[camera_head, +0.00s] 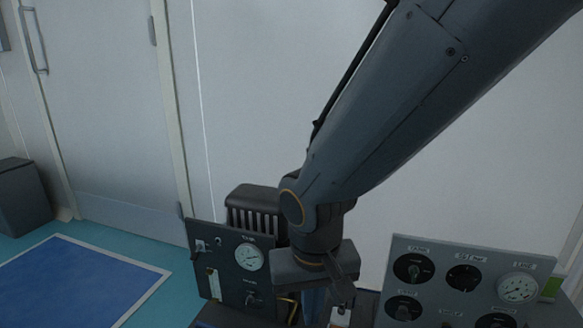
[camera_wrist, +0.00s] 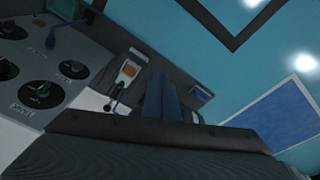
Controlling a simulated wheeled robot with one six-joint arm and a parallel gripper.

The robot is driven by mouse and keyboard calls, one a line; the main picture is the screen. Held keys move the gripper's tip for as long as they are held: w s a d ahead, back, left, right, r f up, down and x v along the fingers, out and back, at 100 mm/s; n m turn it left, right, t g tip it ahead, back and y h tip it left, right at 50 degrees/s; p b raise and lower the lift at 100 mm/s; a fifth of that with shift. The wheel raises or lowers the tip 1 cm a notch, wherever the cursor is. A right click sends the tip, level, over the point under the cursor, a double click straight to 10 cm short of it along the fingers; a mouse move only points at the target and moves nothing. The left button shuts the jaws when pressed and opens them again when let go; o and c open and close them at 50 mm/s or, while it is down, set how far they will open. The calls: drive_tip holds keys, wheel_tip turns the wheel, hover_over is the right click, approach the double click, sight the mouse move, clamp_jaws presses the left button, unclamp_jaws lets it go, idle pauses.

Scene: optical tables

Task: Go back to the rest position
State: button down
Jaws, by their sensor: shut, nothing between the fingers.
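My gripper (camera_head: 314,308) hangs from the end of my arm, low in the middle of the head view. It points down between two instrument panels. In the wrist view its fingers (camera_wrist: 162,84) lie together with no object seen between them. Part of the gripper body hides the lower part of that view.
A dark panel with a gauge (camera_head: 249,257) stands left of my gripper, and a grey panel with several knobs (camera_head: 440,258) stands right. A small device with an orange-edged face (camera_wrist: 128,72) lies near the fingers. A door (camera_head: 100,100) and a blue floor mat (camera_head: 75,285) are at left.

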drive_tip(key=s+a+r+n+g+y+p, duration=0.1)
drive_tip(key=s+a+r+n, duration=0.1)
drive_tip(key=s+r, duration=0.25)
drive_tip(key=s+a+r+n+g+y, duration=0.1)
drive_tip(key=s+a+r+n, duration=0.2)
drive_tip(key=s, duration=0.3)
drive_tip(key=d+r+m+h+p, duration=0.1)
drive_tip(key=d+r+m+p, duration=0.2)
drive_tip(key=d+r+p, duration=0.7)
drive_tip(key=d+r+m+p, duration=0.4)
drive_tip(key=d+r+p, duration=0.6)
drive_tip(key=r+p, duration=0.7)
drive_tip(key=shift+d+r+h+p, duration=0.35)
drive_tip(key=shift+r+h+p, duration=0.05)
drive_tip(key=shift+p, duration=4.65)
drive_tip(key=shift+s, duration=0.1)
